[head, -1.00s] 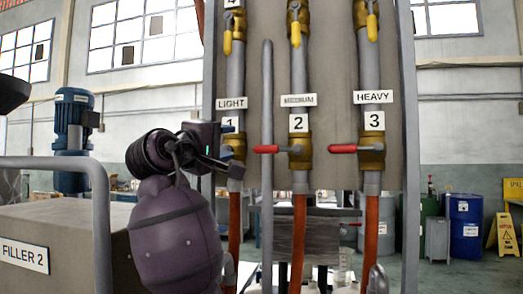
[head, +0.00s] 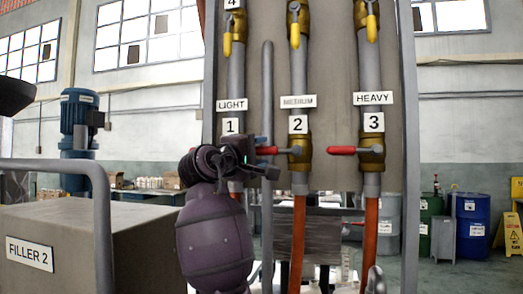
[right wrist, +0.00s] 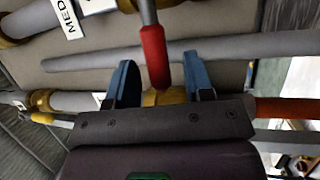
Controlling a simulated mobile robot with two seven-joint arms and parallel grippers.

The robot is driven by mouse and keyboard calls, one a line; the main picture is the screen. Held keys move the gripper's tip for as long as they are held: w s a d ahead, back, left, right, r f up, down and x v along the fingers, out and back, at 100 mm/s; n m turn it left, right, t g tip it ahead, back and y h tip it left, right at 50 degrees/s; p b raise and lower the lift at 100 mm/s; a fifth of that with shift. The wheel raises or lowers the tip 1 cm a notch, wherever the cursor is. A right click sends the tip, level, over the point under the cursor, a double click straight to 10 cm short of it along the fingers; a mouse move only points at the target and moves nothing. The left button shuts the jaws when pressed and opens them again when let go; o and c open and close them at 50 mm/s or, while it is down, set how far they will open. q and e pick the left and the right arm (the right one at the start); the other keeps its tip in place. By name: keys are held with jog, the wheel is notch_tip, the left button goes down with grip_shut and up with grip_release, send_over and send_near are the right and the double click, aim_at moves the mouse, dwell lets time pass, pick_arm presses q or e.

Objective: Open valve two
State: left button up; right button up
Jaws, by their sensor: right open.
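Valve two is a brass valve (head: 299,152) on the middle pipe, under the label 2 (head: 299,124). Its red handle (head: 267,150) points level to the left. In the right wrist view the red handle (right wrist: 154,55) reaches down toward the gap between my two blue fingers. My right gripper (head: 270,163) is open, close to the handle's tip; in the wrist view the open fingers (right wrist: 160,82) stand apart on both sides of the tip, with no contact to be seen. My arm hides valve one. My left gripper is out of view.
Valve three (head: 371,152), with its own red handle, is on the right pipe. A thin upright grey pipe (head: 267,90) runs between pipes one and two. Yellow handles (head: 295,36) hang above. A grey box marked FILLER 2 (head: 90,235) and a rail are at the left.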

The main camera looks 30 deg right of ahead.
jog(key=shift+w+d+r, duration=0.1)
jog(key=shift+w+d, duration=0.05)
jog(key=shift+d, duration=0.4)
grip_shut()
